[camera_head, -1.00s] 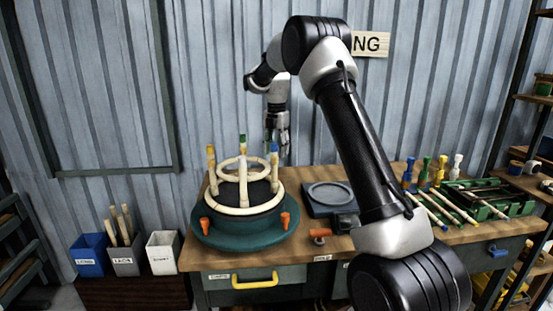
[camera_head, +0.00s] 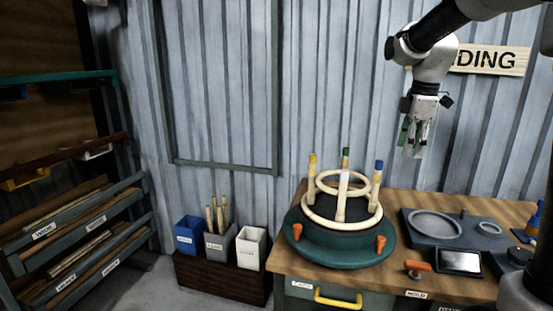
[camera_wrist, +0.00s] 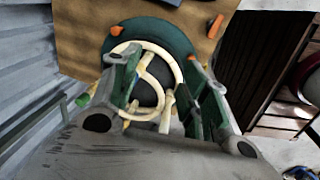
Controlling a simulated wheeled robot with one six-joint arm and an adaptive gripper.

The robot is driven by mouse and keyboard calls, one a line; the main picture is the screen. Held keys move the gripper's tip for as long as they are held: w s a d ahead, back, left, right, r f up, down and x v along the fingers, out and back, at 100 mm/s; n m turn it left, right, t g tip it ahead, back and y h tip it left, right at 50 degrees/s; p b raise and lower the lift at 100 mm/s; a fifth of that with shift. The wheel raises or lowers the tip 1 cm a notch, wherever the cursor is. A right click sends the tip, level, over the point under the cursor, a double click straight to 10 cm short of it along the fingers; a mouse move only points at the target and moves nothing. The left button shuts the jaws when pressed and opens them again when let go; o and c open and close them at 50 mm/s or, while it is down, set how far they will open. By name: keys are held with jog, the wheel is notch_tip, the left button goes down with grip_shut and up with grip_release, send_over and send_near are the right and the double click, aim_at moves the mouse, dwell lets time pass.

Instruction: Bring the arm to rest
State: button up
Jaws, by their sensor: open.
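My gripper (camera_head: 414,150) hangs in the air, fingers pointing down, above and to the right of the rattan frame in the head view. Its fingers are open and hold nothing. In the wrist view my gripper (camera_wrist: 165,95) shows its two green-padded fingers spread apart, with the frame seen between and beyond them. The rattan frame (camera_head: 343,205) has two pale rings and upright posts with yellow, green, white and blue tips. It stands on a green round turntable (camera_head: 335,250) on the wooden workbench (camera_head: 400,265), apart from my gripper.
A dark mold plate (camera_head: 438,226) lies right of the turntable, near an orange-handled clamp (camera_head: 418,266). Blue, grey and white bins (camera_head: 250,247) stand left of the bench. A rack (camera_head: 75,240) with rods is at far left. Air around my gripper is clear.

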jog(key=s+f+m+t, duration=0.1)
jog(key=s+m, duration=0.6)
jog(key=s, duration=0.7)
jog(key=s+f+m+t, duration=0.1)
jog(key=s+f+m, duration=0.1)
jog(key=s+m, duration=0.6)
jog(key=s, duration=0.6)
jog(key=shift+f+t, duration=0.3)
jog(key=shift+f, duration=0.05)
jog(key=shift+a, duration=0.15)
jog(key=shift+c, duration=0.4)
